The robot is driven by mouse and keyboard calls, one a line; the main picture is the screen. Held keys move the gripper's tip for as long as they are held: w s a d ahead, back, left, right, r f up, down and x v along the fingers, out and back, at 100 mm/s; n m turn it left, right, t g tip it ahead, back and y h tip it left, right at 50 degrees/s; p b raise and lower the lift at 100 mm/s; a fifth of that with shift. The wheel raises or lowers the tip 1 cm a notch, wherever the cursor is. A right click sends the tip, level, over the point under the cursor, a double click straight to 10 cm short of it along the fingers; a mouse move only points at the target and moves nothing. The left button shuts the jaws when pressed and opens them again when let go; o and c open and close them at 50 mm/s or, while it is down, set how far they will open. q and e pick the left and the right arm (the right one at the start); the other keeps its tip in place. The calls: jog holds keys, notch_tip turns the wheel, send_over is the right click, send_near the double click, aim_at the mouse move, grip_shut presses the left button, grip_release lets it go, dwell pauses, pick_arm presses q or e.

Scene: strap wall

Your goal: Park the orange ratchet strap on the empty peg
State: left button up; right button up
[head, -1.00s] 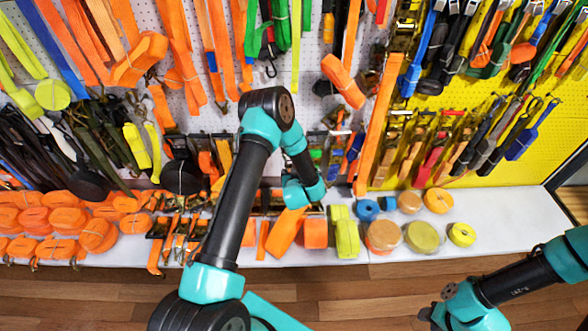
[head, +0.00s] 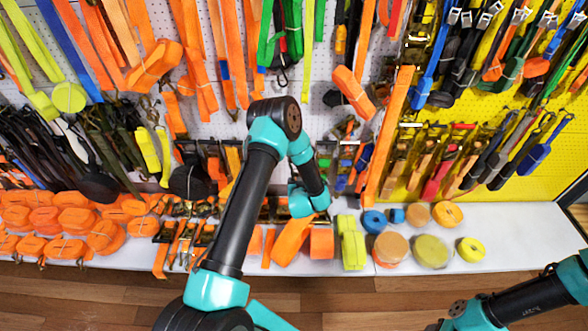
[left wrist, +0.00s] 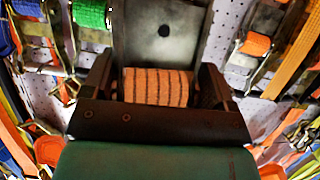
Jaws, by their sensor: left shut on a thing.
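In the left wrist view, an orange strap bundle with dark stripes (left wrist: 155,87) sits between the dark fingers of my left gripper (left wrist: 157,76), which is shut on it. A dark plate with a round black spot (left wrist: 163,32) stands just beyond the bundle; I cannot tell whether it is part of the strap. In the head view my left arm reaches towards the strap wall; its wrist hides the gripper and the bundle. My right arm is low at the right, with its gripper out of view. I cannot pick out an empty peg.
A white pegboard (head: 318,75) and a yellow panel (head: 500,115) hold many hanging straps. A white shelf (head: 510,240) below carries orange bundles (head: 75,220), a yellow-green bundle (head: 352,250) and several rolls, including a yellow one (head: 472,249). The wooden floor (head: 90,300) in front is clear.

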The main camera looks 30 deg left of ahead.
pick_arm(q)
jog(key=a+f, duration=0.2)
jog(key=a, duration=0.8)
jog(key=shift+s+a, duration=0.15)
jog(key=shift+a, duration=0.2)
jog(key=shift+a+f, duration=0.1)
jog(key=r+x, duration=0.1)
jog(key=x, duration=0.8)
jog(key=shift+w+a+r, duration=0.3)
jog(key=shift+w, duration=0.35)
dwell(0.8)
dwell(0.7)
